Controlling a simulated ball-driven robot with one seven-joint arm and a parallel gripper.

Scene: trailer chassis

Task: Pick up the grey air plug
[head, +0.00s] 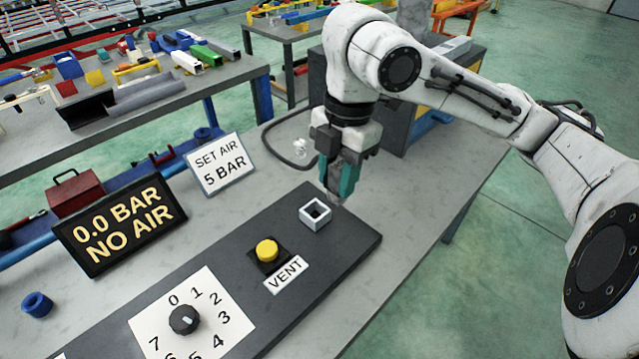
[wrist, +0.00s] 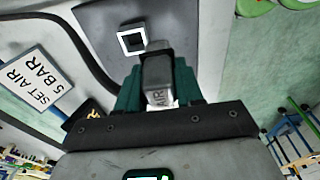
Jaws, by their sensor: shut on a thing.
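The grey air plug (wrist: 158,75) sits between the teal fingers of my gripper (wrist: 158,88) in the wrist view, with part of a label reading "AIR" on it. In the head view my gripper (head: 338,182) points down above the bench, just behind and right of the white square socket (head: 315,213). The fingers are shut on the plug and mostly hide it there. The socket is empty and dark inside; it also shows in the wrist view (wrist: 122,42), apart from the plug.
The dark panel (head: 345,240) carries a yellow button (head: 267,251) marked VENT and a black dial (head: 184,320). A display (head: 118,222) reads "0.0 BAR NO AIR". A sign (head: 218,163) reads "SET AIR 5 BAR". A dark hose (head: 274,140) curves on the bench behind my gripper.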

